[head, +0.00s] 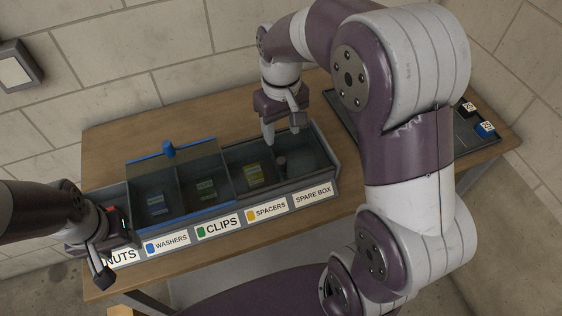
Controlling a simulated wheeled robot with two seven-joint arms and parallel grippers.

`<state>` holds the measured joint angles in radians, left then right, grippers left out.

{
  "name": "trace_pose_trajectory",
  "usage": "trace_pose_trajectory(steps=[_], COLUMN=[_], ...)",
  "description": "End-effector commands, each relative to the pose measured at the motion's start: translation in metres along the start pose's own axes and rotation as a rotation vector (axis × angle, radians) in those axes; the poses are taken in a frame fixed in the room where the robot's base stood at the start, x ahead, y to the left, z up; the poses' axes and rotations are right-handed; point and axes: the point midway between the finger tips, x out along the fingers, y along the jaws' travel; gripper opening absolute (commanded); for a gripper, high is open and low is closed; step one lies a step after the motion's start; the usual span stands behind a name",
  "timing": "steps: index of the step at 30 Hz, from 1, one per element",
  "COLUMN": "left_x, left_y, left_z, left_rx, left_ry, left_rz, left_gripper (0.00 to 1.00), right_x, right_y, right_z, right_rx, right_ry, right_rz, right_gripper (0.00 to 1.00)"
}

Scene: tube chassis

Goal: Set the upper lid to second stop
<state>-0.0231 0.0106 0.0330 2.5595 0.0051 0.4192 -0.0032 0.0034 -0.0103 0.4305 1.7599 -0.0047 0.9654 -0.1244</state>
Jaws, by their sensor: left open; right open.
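A long dark bin box (325,150) stands on the table, with several compartments in a row. A see-through lid with a blue back edge (190,148) and blue knob (168,149) lies over the WASHERS and CLIPS compartments. A second, dark see-through pane seems to lie further right, with a dark grey knob (281,164); its exact edges are hard to tell. My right gripper (281,134) is open and empty above the box's back edge, behind the grey knob. My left gripper (100,262) is open and empty at the NUTS end, partly covering that compartment.
Front labels read NUTS, WASHERS, CLIPS (218,226), SPACERS and SPARE BOX. Coloured cards show in the middle compartments. The wooden table (110,150) is clear behind the box's left half.

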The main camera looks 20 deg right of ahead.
Motion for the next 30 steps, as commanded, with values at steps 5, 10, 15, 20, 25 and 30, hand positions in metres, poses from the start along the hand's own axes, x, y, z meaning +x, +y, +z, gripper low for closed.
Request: trace_pose_trajectory(steps=[5,10,15,20,25,30], left_x=[0.013,0.009,0.008,0.008,0.008,0.008], left_y=[0.0,0.0,0.0,0.0,0.0,0.0], left_z=[0.002,0.001,0.001,0.001,0.001,0.001], left_rx=[0.0,0.0,0.0,0.0,0.0,0.0], left_ry=[-0.001,-0.001,-0.001,-0.001,-0.001,-0.001], left_rz=[0.0,0.0,0.0,0.0,0.0,0.0], left_gripper=[0.53,0.53,0.53,0.53,0.53,0.53], right_x=[0.045,0.085,0.109,0.115,0.115,0.115], right_y=[0.0,0.0,0.0,0.0,0.0,0.0], right_z=[0.001,0.0,0.0,0.0,-0.001,-0.001], right_rx=[0.0,0.001,0.001,0.001,0.001,0.001], right_ry=[-0.004,-0.001,0.002,0.004,0.004,0.004], right_rz=[-0.001,0.0,0.0,0.0,0.0,0.0], right_gripper=[0.53,0.53,0.53,0.53,0.53,0.0])
